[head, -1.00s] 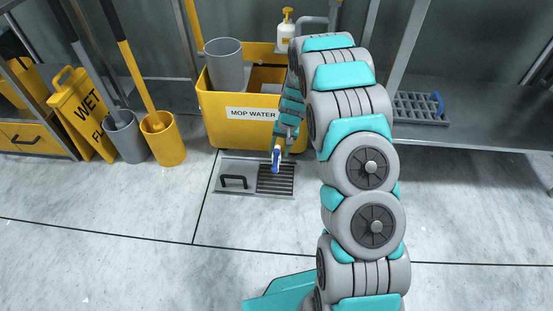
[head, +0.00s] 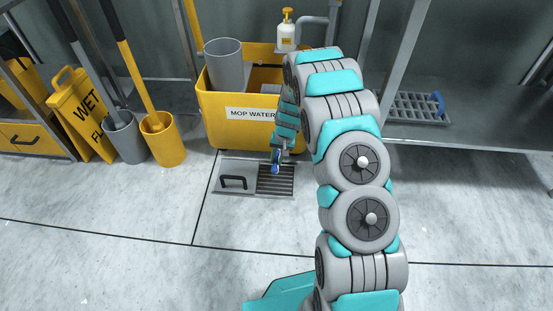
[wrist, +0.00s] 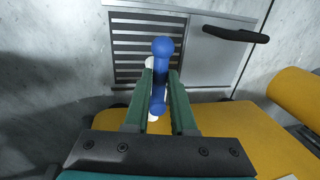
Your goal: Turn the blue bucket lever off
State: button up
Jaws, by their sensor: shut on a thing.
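The yellow bucket (head: 225,133) labelled "MOP WATER" stands against the back wall. Its blue lever (head: 275,169) is low at the bucket's front, above the floor drain. In the wrist view the blue lever (wrist: 162,52) is a bar with rounded ends, with a white part behind it. My gripper (wrist: 160,82) is shut on the lever, one green finger on each side. In the head view my gripper (head: 278,156) is small and partly covers the lever. My arm hides the bucket's right side.
A slatted drain (head: 276,180) and a hatch with a black handle (head: 233,182) lie below the bucket. A yellow bin (head: 164,146), a grey bin (head: 124,139) and a wet floor sign (head: 80,112) stand left. A metal shelf (head: 480,118) is right. The front floor is clear.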

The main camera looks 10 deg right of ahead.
grip_shut()
dwell(0.8)
